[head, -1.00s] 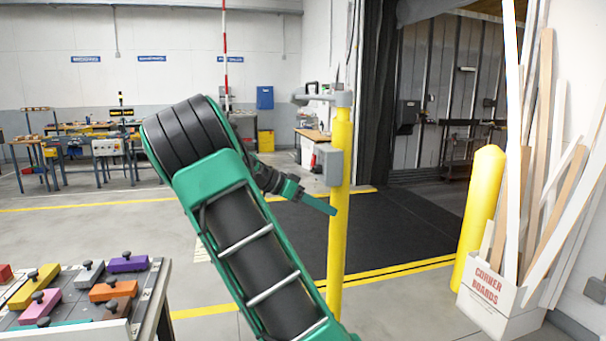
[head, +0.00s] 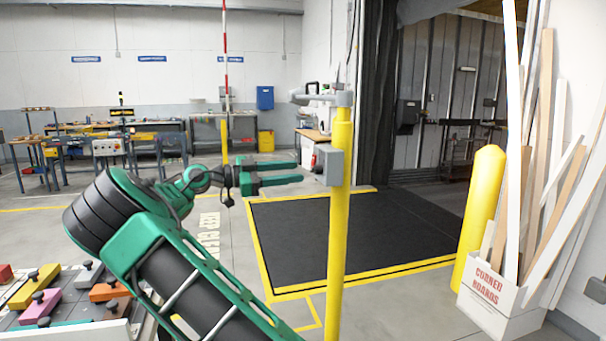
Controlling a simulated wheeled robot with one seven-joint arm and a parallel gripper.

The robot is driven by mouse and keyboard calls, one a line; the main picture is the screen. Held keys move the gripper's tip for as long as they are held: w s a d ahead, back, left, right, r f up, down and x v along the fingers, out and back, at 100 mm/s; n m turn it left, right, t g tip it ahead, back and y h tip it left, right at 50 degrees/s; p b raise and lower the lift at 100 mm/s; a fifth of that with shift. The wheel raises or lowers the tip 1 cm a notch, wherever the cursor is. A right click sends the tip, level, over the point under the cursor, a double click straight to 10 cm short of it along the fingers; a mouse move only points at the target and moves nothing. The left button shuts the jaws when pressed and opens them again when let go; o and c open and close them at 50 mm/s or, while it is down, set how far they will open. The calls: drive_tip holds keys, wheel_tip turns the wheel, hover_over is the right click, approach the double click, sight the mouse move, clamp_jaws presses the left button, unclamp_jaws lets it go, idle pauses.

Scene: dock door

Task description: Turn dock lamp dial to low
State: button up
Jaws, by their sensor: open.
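A grey box (head: 330,166) is mounted on the yellow post (head: 338,235), below the lamp arm (head: 318,98) at the post's top. A small red spot shows at the box's left edge; I cannot make out a dial's pointer or marks. My gripper (head: 299,172) is level and open, its two green fingers pointing right toward the box's left side. A gap shows between the fingertips and the box, and nothing is between the fingers.
A black dock plate (head: 370,240) with yellow edge lines lies behind the post. A yellow bollard (head: 480,215) and a box of corner boards (head: 490,300) stand at right. A table (head: 75,325) with coloured blocks is at lower left. Workbenches line the back.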

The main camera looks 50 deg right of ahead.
sight(311, 170)
drive_tip(key=shift+x, duration=2.8)
clamp_jaws()
